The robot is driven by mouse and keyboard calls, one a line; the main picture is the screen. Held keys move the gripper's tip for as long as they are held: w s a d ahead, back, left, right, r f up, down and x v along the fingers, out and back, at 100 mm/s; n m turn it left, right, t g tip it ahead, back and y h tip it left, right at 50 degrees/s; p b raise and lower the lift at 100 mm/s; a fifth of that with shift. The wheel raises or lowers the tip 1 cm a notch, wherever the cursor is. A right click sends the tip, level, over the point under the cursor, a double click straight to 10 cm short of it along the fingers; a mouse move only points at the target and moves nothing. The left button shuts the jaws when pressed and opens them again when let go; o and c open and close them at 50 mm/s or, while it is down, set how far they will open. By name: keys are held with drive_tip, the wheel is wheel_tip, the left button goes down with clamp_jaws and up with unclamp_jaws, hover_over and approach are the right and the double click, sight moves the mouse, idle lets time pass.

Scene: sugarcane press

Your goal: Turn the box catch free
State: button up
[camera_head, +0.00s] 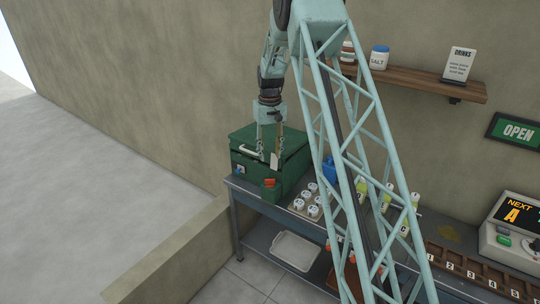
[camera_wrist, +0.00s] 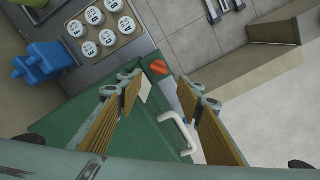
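The green box (camera_head: 243,141) stands at the left end of the metal table. Its orange catch (camera_head: 269,183) is on the front face, and the catch also shows in the wrist view (camera_wrist: 159,67). A white handle (camera_head: 249,153) is at the box's front top edge; it also shows in the wrist view (camera_wrist: 178,135). My gripper (camera_head: 271,155) points down over the front of the box, above the catch. In the wrist view its two fingers (camera_wrist: 160,88) are apart with nothing gripped between them. The catch appears just beyond the fingertips, apart from them.
A pale tray (camera_head: 295,250) lies on the lower shelf. A low wall (camera_head: 180,255) runs left of the table. A wooden shelf (camera_head: 420,82) hangs behind.

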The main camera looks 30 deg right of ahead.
drive_tip(key=shift+r, duration=0.8)
drive_tip(key=shift+r, duration=0.1)
wheel_tip(320, 180, up, 12)
idle(1.0)
drive_tip(key=shift+f, duration=0.25)
drive_tip(key=c, duration=0.7)
drive_tip(key=f+m, duration=0.4)
drive_tip(key=m, duration=0.3)
drive_tip(key=f+m+b, duration=0.1)
drive_tip(key=f+m, duration=0.4)
drive_tip(key=m, duration=0.2)
drive_tip(key=f+m+b, duration=0.1)
drive_tip(key=f+m, duration=0.3)
drive_tip(key=m, duration=0.2)
drive_tip(key=shift+w+d+f+m, duration=0.15)
drive_tip(key=shift+w+f+m, duration=0.15)
drive_tip(key=shift+m, duration=0.1)
drive_tip(key=shift+c, duration=0.2)
